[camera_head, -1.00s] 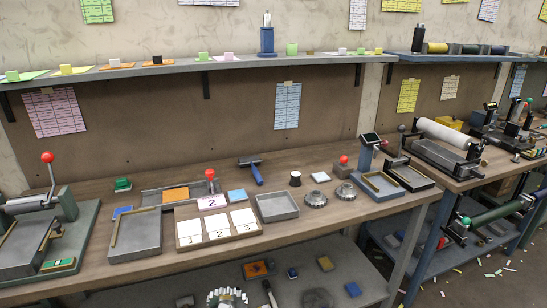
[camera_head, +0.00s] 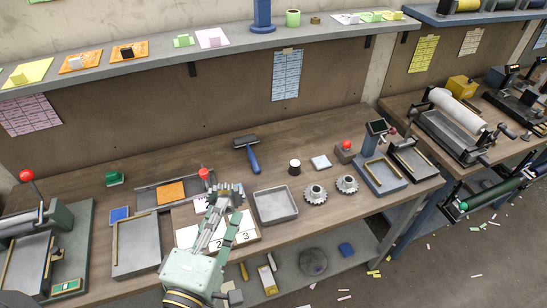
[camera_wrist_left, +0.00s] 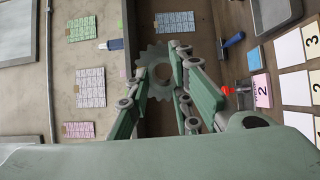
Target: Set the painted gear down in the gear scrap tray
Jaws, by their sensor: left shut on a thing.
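My left gripper (camera_head: 228,205) is over the bench, above the board of numbered cards. It is shut on a grey toothed gear, which shows in the left wrist view (camera_wrist_left: 157,62) between the fingers; any paint on it is hard to make out. In the head view the gear (camera_head: 229,188) is partly hidden by the fingers. An empty grey metal tray (camera_head: 262,219) lies on the bench just right of the gripper; I see no label on it. Two other silver gears (camera_head: 315,194) and (camera_head: 347,184) lie right of that tray. My right gripper is not in view.
A red-knobbed stamp (camera_head: 204,173) stands behind the gripper. A blue-handled roller (camera_head: 250,155), a dark spool (camera_head: 295,167) and a white block (camera_head: 321,162) lie at the back. A shallow tray (camera_head: 136,258) is at left. Bench between roller and spool is clear.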

